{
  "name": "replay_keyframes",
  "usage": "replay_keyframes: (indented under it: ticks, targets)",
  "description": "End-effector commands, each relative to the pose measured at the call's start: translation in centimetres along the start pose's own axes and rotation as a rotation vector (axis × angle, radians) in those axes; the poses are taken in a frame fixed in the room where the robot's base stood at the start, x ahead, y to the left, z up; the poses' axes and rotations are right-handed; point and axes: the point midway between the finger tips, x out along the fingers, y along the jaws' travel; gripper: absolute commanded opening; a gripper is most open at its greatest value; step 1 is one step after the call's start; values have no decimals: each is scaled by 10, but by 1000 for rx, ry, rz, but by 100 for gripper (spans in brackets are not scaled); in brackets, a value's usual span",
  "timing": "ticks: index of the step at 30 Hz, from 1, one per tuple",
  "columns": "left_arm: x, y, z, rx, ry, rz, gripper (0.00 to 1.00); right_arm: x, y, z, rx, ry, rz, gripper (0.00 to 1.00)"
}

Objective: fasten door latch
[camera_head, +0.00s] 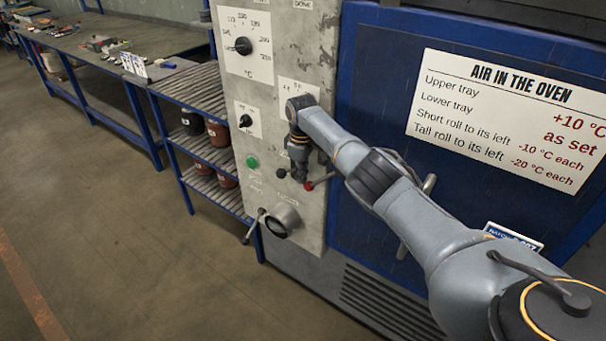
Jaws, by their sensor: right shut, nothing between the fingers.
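The blue oven door (375,75) fills the right side and looks closed. A grey bar (402,250) on the door shows above and below my right forearm; its middle is hidden, and I cannot tell whether it is the latch or how it is set. My right arm reaches across the door to the grey control panel (315,60). My right gripper (299,172) points down in front of the panel, shut and empty, near a small red knob (309,186) and a dark knob (281,173). I cannot tell whether it touches them. My left gripper is not in view.
The panel carries an upper dial (243,46), a lower dial (245,121), a green button (252,162) and a round grey fitting (287,217) with a lever. A slatted shelf rack (200,90) and workbench (150,35) stand left. The floor (120,230) there is clear.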

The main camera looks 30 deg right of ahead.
Motion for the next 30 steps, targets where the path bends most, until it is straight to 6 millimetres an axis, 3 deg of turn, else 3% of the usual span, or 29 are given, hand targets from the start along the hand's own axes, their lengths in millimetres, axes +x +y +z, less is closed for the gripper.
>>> replay_keyframes:
  ticks: [20, 23, 30]
  targets:
    - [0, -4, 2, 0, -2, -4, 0, -4, 0, 0, 0, 1, 1, 0]
    - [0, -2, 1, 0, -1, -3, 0, -16, 1, -1, 0, 3, 2, 0]
    - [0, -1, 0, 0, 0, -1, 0, -67, 1, -1, -1, 4, 4, 0]
